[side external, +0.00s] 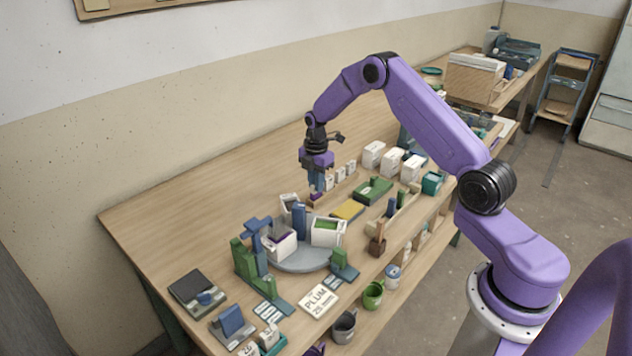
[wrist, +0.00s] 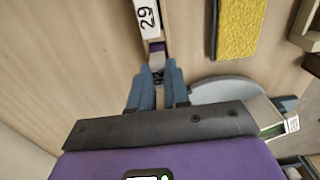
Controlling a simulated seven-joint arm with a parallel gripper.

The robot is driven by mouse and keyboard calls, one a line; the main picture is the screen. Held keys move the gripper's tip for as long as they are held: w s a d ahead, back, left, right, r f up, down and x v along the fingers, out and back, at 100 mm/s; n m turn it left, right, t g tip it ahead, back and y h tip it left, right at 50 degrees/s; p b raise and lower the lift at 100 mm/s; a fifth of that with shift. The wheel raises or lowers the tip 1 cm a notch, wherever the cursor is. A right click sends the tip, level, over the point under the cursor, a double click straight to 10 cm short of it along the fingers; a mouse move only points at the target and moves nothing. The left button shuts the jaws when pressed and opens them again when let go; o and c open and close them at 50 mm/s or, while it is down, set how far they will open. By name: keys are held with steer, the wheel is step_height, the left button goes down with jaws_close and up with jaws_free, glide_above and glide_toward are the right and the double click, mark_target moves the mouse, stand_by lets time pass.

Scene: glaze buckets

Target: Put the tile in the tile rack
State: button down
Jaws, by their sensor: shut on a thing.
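My gripper (side external: 317,190) points down over the back middle of the table. In the wrist view its blue fingers (wrist: 156,85) are close together, shut on a small tile mostly hidden between them. A purple end (wrist: 156,47) shows just past the fingertips, and purple (side external: 316,197) also shows beneath the gripper in the side view. A low wooden rail with small white number cards (side external: 340,174) runs away to the right of the gripper; it may be the tile rack. A card reading 29 (wrist: 148,17) lies just ahead of the fingertips. Contact between tile and rail cannot be told.
A grey round turntable (side external: 302,262) with white buckets (side external: 327,233) stands in front of the gripper. White containers (side external: 373,154) stand farther back. The table's left back is bare.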

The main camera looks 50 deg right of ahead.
steer(key=shift+f, duration=0.25)
steer(key=c, duration=1)
jaws_free()
steer(key=shift+r, duration=3.5)
steer(key=s+a+r+m, duration=0.1)
steer(key=s+a+r, duration=0.4)
steer(key=s+a, duration=0.45)
steer(key=s+a+r+m, duration=0.2)
steer(key=s+a+r, duration=0.5)
steer(key=a, duration=0.4)
steer(key=s, duration=0.8)
steer(key=s+m, duration=0.1)
steer(key=s, duration=0.7)
steer(key=s+d+m, duration=0.1)
steer(key=s, duration=0.7)
steer(key=shift+s+r, duration=0.25)
steer(key=shift+s, duration=0.05)
